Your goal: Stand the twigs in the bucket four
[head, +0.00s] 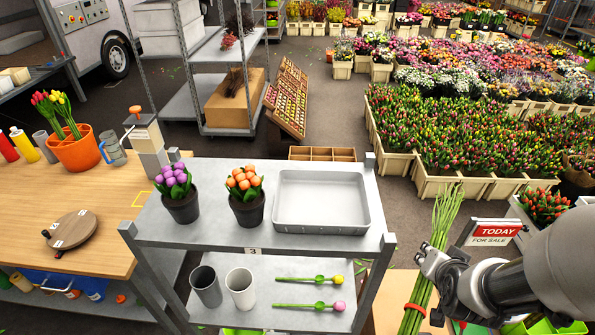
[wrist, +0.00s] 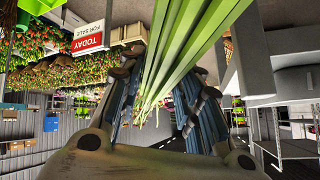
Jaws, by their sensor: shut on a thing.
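My gripper (head: 430,265) is at the lower right of the head view, shut on a tall bundle of thin green twigs (head: 446,215). The bundle is nearly upright, tilted slightly, with a red band (head: 414,309) near its lower end. In the wrist view the green stems (wrist: 185,45) run between the two fingers of my gripper (wrist: 165,90). A dark grey bucket (head: 206,287) and a white bucket (head: 241,290) stand on the lower shelf, left of my gripper. I see no number four on either.
The metal rack (head: 300,246) carries a label 3, two potted tulips and a grey tray (head: 322,228). Two single tulips (head: 308,279) lie on its lower shelf. A TODAY FOR SALE sign (head: 494,232) stands close to my gripper. A wooden workbench (head: 100,205) is at left.

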